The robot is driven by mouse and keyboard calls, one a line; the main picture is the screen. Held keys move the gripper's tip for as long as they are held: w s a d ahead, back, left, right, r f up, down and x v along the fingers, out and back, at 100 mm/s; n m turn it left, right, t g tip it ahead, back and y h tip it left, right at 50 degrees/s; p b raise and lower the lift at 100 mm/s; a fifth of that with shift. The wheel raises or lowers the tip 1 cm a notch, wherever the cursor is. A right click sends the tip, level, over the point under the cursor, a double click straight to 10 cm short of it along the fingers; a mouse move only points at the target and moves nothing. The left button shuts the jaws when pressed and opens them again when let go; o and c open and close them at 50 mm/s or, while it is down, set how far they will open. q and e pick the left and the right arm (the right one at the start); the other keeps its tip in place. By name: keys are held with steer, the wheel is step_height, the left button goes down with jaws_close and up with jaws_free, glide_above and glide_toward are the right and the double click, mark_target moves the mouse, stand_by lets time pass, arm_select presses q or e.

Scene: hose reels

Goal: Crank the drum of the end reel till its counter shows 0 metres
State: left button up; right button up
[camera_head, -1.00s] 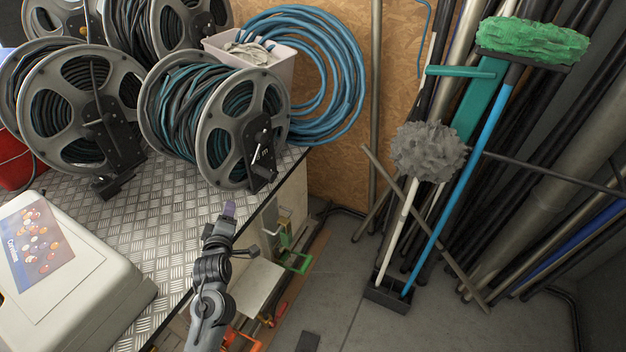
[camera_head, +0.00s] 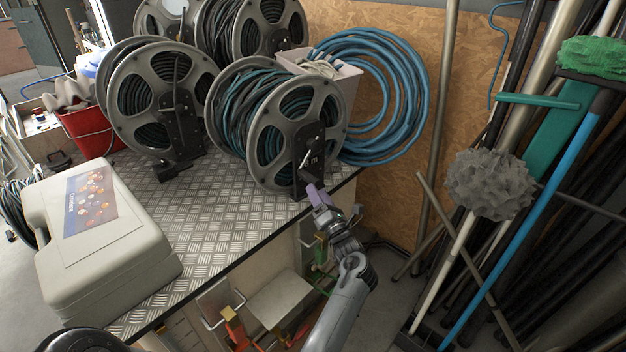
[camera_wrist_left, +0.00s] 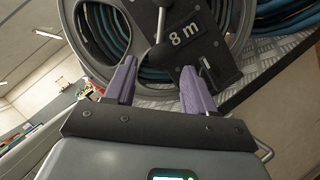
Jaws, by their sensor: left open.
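The end reel (camera_head: 258,168) stands at the right end of the bench, with grey spoked flanges and dark green hose. Its black counter plate (camera_head: 312,150) faces me and, in the left wrist view, the counter (camera_wrist_left: 186,34) reads 8 m. My left gripper (camera_head: 315,190) is just below and in front of the plate. My right gripper is not in view.
More reels (camera_head: 160,95) stand left and behind. A pale bin (camera_head: 345,80) and a blue hose coil (camera_head: 400,100) are behind the end reel. A cream case (camera_head: 100,240) lies front left. The chequer-plate bench top (camera_head: 225,225) between is bare. A grey mop (camera_head: 490,185) stands right.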

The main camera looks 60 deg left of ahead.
mark_target(309, 174)
arm_select(q)
steer(key=b+x, duration=0.1)
steer(key=x, duration=0.6)
steer(key=shift+a+r, duration=0.1)
steer(key=shift+a, duration=0.05)
jaws_close()
